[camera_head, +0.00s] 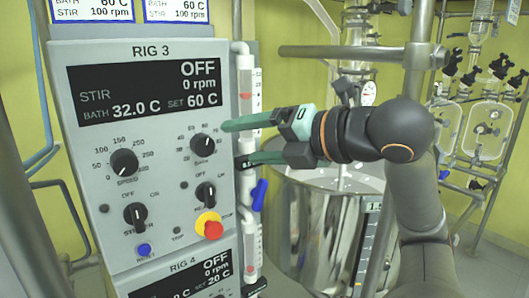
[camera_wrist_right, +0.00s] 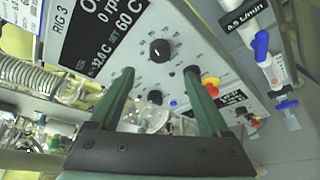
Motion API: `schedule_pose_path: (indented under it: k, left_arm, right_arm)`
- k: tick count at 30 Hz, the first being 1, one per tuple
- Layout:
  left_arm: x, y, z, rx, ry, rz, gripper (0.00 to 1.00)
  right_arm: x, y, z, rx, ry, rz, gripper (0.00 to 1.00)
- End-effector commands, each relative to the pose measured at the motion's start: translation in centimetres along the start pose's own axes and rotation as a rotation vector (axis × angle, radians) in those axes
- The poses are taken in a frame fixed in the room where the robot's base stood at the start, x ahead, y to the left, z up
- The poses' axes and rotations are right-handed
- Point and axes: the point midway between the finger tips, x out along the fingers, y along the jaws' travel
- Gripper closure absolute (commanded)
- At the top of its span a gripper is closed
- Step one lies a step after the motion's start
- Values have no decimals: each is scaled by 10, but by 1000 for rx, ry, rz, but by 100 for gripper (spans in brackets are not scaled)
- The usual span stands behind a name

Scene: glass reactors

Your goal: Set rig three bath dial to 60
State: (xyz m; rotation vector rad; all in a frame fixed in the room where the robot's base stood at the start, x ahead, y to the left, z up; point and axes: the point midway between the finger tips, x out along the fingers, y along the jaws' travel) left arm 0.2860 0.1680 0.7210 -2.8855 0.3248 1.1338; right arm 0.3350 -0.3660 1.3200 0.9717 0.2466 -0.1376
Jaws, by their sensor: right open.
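The rig three panel (camera_head: 150,130) shows OFF, 0 rpm, bath 32.0 C and set 60 C on its black display (camera_head: 145,88). The bath dial (camera_head: 203,145) is a round black knob at the panel's right, below the display. It also shows in the right wrist view (camera_wrist_right: 160,49), just beyond the fingertips. My right gripper (camera_head: 232,145) is open, its green fingers spread one above the other, to the right of the dial. Nothing is between the fingers, and they look clear of the knob. My left gripper is not in view.
The speed dial (camera_head: 124,162), stirrer switch (camera_head: 135,214), heater switch (camera_head: 205,193) and red stop button (camera_head: 213,230) sit nearby on the panel. A flow tube with a blue valve (camera_head: 259,194) runs along its right edge. A steel vessel (camera_head: 325,235) stands behind my arm.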

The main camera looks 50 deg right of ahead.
Motion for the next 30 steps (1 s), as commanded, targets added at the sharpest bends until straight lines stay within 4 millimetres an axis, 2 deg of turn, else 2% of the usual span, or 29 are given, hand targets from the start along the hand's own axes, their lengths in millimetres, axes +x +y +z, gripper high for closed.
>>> schedule_pose_path:
  k: [3, 9, 26, 29, 30]
  left_arm:
    - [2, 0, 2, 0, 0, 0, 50]
    - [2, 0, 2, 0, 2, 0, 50]
    - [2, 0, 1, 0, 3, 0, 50]
    - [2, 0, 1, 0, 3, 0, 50]
    - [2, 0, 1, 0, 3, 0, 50]
  right_arm:
    - [-17, 1, 1, -1, -4, 4, 19]
    - [-29, 1, 0, -1, 0, 0, 19]
    - [-28, 0, 0, 0, 0, -1, 19]
    - [-21, -6, 0, 40, 8, -17, 19]
    - [-12, -14, -2, 82, 17, -36, 19]
